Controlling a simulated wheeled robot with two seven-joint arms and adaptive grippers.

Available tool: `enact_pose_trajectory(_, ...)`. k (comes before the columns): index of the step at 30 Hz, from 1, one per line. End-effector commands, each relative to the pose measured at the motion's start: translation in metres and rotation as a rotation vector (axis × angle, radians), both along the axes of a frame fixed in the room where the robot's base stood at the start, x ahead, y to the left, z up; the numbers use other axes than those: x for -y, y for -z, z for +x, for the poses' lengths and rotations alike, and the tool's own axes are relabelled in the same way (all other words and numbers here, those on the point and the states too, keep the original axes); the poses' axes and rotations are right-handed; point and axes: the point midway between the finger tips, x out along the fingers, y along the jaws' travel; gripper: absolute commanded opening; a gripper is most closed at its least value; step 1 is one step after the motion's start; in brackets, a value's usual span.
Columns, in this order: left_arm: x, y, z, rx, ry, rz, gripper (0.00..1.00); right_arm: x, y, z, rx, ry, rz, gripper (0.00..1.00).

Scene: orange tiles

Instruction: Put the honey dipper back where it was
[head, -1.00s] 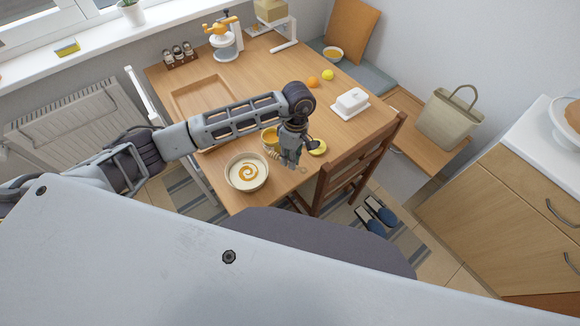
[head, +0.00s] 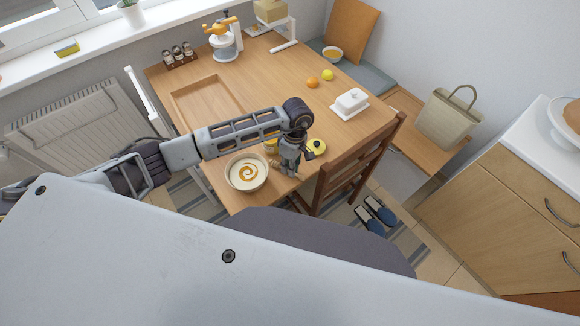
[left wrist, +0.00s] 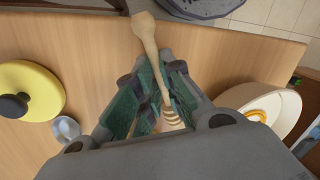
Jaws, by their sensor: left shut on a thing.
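The honey dipper (left wrist: 151,52) is pale wood. In the left wrist view its handle points to the top and its ridged head lies between the finger pads. My left gripper (left wrist: 158,108) is shut on it. In the head view my left gripper (head: 289,170) is low over the table's near edge, right of the bowl with an orange swirl (head: 247,173). A yellow pot (head: 271,148) is mostly hidden behind my arm. A yellow lid with a dark knob (head: 318,145) lies right of the gripper; it also shows in the left wrist view (left wrist: 42,84). My right gripper is not in view.
A wooden chair (head: 352,170) stands against the table's near right side. A white butter dish (head: 350,101) and an empty wooden tray (head: 205,83) are farther back. A small pale cup-like thing (left wrist: 66,129) is beside the gripper. The table's middle (head: 270,80) is clear.

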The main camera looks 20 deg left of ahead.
Motion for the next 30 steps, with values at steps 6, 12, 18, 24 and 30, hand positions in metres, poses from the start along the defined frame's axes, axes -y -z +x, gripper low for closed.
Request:
enact_pose_trajectory(6, 0.0003, 0.0003, 0.0003, 0.001, 0.001, 0.0, 0.0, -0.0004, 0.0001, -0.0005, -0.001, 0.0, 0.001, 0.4)
enact_pose_trajectory(12, 0.0001, 0.0023, 0.0003, 0.001, 0.001, 0.0, 0.0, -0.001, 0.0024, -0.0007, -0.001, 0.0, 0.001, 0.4)
enact_pose_trajectory(18, 0.0001, 0.0026, 0.0004, 0.001, 0.0, 0.0, 0.24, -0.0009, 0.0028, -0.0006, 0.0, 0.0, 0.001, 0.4)
enact_pose_trajectory(24, 0.0001, 0.0025, 0.0003, 0.001, 0.001, 0.0, 0.31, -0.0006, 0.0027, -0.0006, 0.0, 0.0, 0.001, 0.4)
enact_pose_trajectory(30, 0.0002, 0.0023, 0.0003, 0.001, 0.001, 0.0, 0.31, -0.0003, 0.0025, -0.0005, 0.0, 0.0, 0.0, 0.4)
